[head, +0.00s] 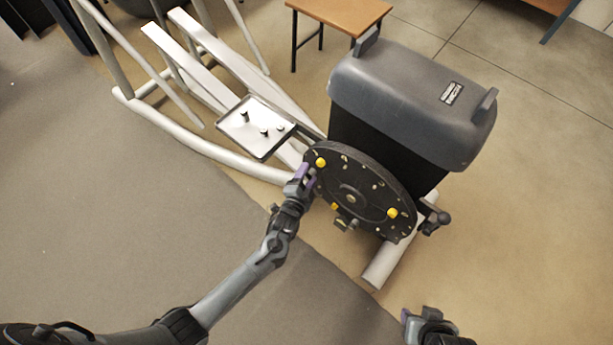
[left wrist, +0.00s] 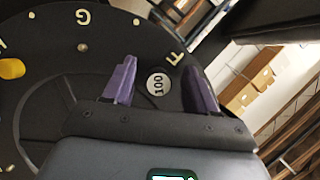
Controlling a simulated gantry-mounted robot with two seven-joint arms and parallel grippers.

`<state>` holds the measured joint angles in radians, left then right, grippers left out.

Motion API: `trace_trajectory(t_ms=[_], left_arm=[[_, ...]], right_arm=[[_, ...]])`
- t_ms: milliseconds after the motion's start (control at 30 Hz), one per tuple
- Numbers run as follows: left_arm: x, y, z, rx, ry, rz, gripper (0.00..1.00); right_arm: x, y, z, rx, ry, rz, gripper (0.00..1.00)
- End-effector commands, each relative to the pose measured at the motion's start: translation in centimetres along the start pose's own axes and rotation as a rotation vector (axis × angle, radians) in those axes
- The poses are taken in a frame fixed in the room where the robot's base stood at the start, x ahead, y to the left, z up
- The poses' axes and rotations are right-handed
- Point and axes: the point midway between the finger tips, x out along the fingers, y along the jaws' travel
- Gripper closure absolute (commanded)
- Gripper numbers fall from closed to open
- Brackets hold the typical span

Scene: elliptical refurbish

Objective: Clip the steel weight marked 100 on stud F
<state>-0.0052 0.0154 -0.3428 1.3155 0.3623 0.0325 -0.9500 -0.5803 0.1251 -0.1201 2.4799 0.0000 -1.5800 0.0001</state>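The steel weight marked 100 (left wrist: 158,82) is a small round disc by the letter F (left wrist: 175,57) on the black wheel (left wrist: 50,65). Its numbered face points at the left wrist camera. My left gripper (left wrist: 161,85) has its two purple fingers spread on either side of the weight, with a gap visible on each side. In the head view the left gripper (head: 304,176) is at the left rim of the wheel (head: 358,190), hiding that spot. Stud F itself is not seen. My right gripper (head: 420,320) is at the bottom edge, away from the wheel; its opening is unclear.
A tray (head: 226,122) with several small dark-topped pieces stands left of the wheel. Yellow knobs (head: 392,213) stick out from the wheel. A crank pedal (head: 436,219) juts out at right. The grey housing (head: 410,95) rises behind. A letter G (left wrist: 83,17) is further left.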

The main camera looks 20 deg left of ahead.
Motion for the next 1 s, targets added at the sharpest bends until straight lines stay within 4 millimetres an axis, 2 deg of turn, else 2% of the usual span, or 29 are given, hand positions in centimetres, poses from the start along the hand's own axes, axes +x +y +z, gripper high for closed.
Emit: trace_trajectory(t_ms=[233,367,800,1000], left_arm=[[-0.3,0.0,0.0,0.0,-0.001,0.001,0.43],[-1.3,-0.2,-0.1,0.001,-0.001,0.002,0.43],[-8.4,-0.3,-0.2,0.0,0.0,0.002,0.43],[-10.3,-0.1,-0.1,0.0,0.0,0.001,0.43]], right_arm=[[-0.2,0.0,-0.1,-0.001,0.0,0.001,0.57],[-1.0,0.1,-0.3,0.0,0.0,0.0,0.57],[-4.8,0.0,-1.6,0.008,0.001,-0.006,0.57],[-5.5,0.0,-1.8,0.008,0.002,-0.007,0.57]])
